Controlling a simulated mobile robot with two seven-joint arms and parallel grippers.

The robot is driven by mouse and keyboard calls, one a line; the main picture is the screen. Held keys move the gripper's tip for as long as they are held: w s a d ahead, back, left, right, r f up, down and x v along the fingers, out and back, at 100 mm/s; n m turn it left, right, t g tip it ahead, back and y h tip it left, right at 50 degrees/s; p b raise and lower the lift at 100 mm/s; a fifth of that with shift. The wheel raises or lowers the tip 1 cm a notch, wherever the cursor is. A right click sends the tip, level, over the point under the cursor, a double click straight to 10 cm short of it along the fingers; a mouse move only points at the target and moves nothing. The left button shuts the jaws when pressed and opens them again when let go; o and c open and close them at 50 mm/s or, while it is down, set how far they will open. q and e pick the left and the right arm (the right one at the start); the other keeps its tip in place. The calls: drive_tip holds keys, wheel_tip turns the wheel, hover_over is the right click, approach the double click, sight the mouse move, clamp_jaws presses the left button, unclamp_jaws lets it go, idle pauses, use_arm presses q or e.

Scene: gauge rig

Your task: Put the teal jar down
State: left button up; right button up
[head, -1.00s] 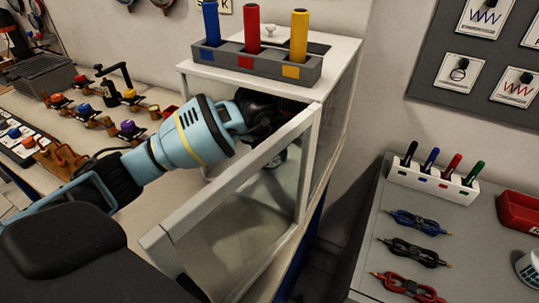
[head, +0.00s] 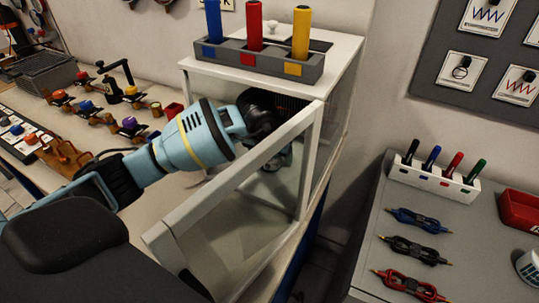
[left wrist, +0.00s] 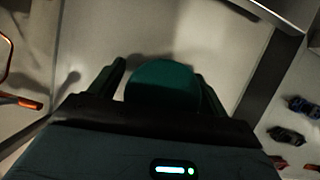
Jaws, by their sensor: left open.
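The teal jar (left wrist: 160,82) shows in the left wrist view as a round dark teal top between my left gripper's two fingers (left wrist: 162,90). The fingers are open, one on each side of it. Any small gap between fingers and jar is too dark to judge. In the head view my left gripper (head: 278,158) points down inside the white-framed cabinet (head: 304,165), behind its slanted front bar. I cannot make out the jar there, and its base is hidden in both views. My right gripper is not in view.
The cabinet's slanted bar (head: 235,185) and side panel are close to my left arm. On its top stands a grey holder (head: 258,64) with blue, red and yellow cylinders. The pale floor beside the jar looks clear. A grey bench (head: 375,240) with cables stands at right.

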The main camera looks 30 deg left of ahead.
use_arm(q)
drive_tip(key=shift+s+r, duration=0.15)
drive_tip(key=shift+r, duration=0.45)
drive_tip(key=shift+s+v, duration=0.25)
drive_tip(key=shift+v, duration=1)
drive_tip(key=s, duration=0.3)
drive_tip(key=s+d, duration=0.1)
drive_tip(key=s, duration=0.3)
drive_tip(key=s+d, duration=0.1)
drive_tip(key=s, duration=0.3)
drive_tip(key=shift+s+f, duration=0.15)
drive_tip(key=shift+f, duration=0.05)
